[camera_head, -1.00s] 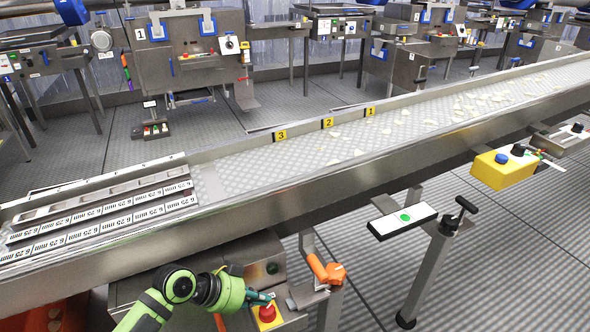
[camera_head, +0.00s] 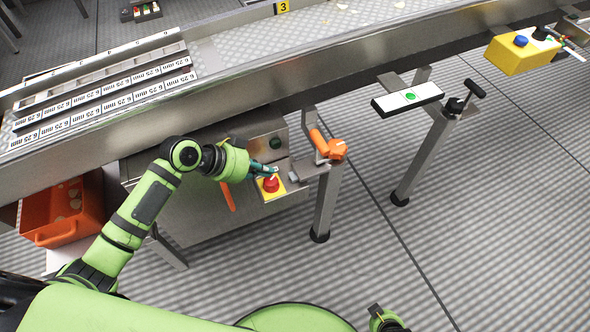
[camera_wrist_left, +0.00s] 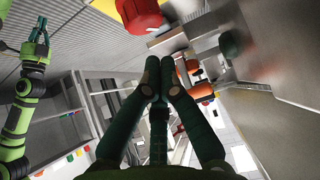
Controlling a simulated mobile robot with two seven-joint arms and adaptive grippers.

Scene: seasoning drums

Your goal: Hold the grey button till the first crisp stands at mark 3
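The yellow mark 3 plate (camera_head: 283,7) is on the belt's far rail at the top edge of the head view. A few pale crisps (camera_head: 341,5) lie on the belt right of it; the belt farther up is out of view. A round dark green-grey button (camera_head: 276,143) is on the steel control box under the belt; it also shows in the wrist view (camera_wrist_left: 230,43). My left gripper (camera_head: 276,171) is just below that button, above the red knob, apparently apart from both. Its fingers (camera_wrist_left: 161,72) are together and empty. My right gripper (camera_wrist_left: 40,32) is small in the wrist view.
A red mushroom knob (camera_head: 271,184) on a yellow plate is right under my left gripper. An orange-handled clamp (camera_head: 335,149) stands close on the right. An orange bin (camera_head: 66,215) is at the left. A yellow box with a blue button (camera_head: 521,50) is at the upper right.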

